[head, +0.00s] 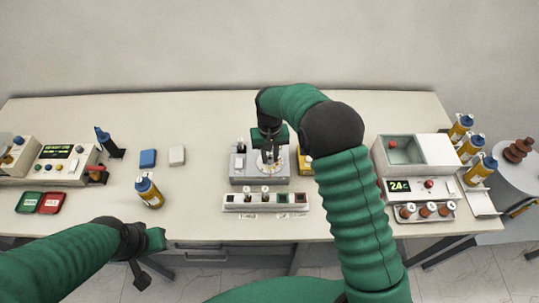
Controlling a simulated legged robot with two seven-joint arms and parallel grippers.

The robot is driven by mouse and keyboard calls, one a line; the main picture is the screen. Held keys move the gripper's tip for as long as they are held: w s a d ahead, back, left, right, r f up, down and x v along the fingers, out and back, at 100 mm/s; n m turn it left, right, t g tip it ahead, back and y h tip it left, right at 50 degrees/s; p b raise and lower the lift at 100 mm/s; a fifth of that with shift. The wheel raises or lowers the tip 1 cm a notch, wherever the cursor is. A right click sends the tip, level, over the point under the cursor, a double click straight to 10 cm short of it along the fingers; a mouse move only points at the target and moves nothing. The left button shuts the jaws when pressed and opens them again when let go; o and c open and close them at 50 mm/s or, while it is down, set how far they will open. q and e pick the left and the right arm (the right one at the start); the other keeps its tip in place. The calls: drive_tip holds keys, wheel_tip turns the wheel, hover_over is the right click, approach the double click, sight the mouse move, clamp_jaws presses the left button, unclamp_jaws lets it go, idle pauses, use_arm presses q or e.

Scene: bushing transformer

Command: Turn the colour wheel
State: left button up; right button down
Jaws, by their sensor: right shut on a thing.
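The colour wheel (281,165) is a pale round disc with a yellowish rim on a grey device (246,180) near the middle of the bench. My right gripper (269,151) comes down over it from above and is shut at its centre, hiding much of the disc. What exactly lies between the fingers is too small to see clearly. My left gripper (147,262) is low at the left, in front of the bench's front edge and apart from the device. Its fingers are not clear enough to tell open from shut.
A rack (265,201) with small vials stands in front of the device. A yellow item (305,163) sits beside it, partly behind my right arm. A yellow bottle (149,192) stands left. A heater-like unit (418,188) with a display stands right. The bench between bottle and device is clear.

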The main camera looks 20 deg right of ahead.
sight(270, 158)
drive_tip(key=shift+s+f, duration=0.15)
drive_tip(key=shift+s, duration=0.05)
drive_tip(key=c, duration=1.2)
unclamp_jaws()
drive_tip(key=shift+c, duration=0.2)
drive_tip(key=shift+w, duration=0.1)
drive_tip(key=shift+r, duration=0.25)
wheel_tip(270, 158, up, 16)
drive_tip(key=b, duration=0.1)
drive_tip(key=shift+r+b, duration=0.2)
drive_tip(key=shift+b, duration=0.1)
